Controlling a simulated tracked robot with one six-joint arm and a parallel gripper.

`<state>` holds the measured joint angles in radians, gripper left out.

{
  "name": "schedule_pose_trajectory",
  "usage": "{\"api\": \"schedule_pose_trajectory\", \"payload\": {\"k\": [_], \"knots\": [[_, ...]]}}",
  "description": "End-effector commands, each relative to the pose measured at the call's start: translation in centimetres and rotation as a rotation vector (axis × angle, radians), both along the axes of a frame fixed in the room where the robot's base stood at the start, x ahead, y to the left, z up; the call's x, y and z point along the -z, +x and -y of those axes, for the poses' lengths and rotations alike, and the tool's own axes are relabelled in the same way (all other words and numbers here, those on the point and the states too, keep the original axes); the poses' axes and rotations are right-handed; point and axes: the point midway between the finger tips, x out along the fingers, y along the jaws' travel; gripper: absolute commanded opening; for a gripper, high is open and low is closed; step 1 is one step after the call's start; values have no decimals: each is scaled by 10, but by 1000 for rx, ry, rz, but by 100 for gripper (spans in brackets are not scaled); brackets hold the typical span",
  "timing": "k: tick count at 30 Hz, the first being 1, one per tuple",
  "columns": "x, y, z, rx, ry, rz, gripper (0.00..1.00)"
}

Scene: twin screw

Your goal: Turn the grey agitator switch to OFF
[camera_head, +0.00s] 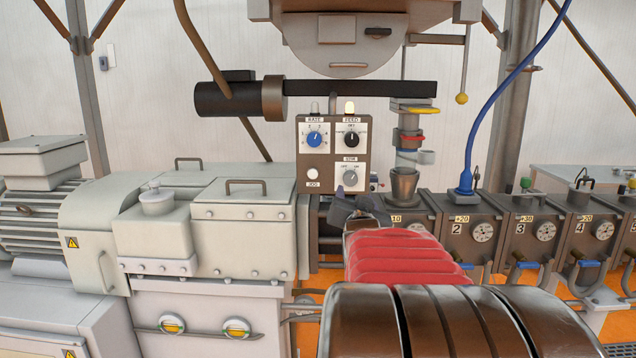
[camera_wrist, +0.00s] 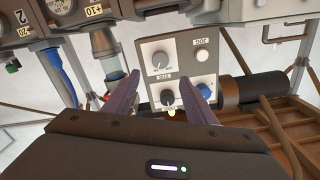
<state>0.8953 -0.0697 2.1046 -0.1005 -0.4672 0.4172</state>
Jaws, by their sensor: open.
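The grey agitator switch (camera_head: 350,178) is a round knob at the lower right of a dark control panel, on a white plate with small OFF and ON marks. Its pointer seems to lean up and right, towards ON, but it is small. In the wrist view, which is turned over, the grey knob (camera_wrist: 160,57) shows beyond my fingertips. My gripper (camera_head: 352,198) is open and empty, just below and in front of the switch in the head view. In the wrist view my gripper (camera_wrist: 168,76) has its two fingers well apart, with the knob roughly between their lines and apart from them.
The panel also carries a blue knob (camera_head: 314,139), a black knob (camera_head: 352,139) and a white JOG button (camera_head: 312,174). A metal funnel (camera_head: 403,186) stands right of the panel, beside a row of dark barrel blocks with gauges. A grey machine housing (camera_head: 243,225) lies left.

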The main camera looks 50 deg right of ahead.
Motion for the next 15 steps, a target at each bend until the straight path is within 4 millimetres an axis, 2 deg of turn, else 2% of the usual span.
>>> {"api": "schedule_pose_trajectory", "payload": {"k": [5, 15], "knots": [[0, 6, 7, -1, 1, -1, 51], [1, 30, 34, 0, 2, -2, 51]]}}
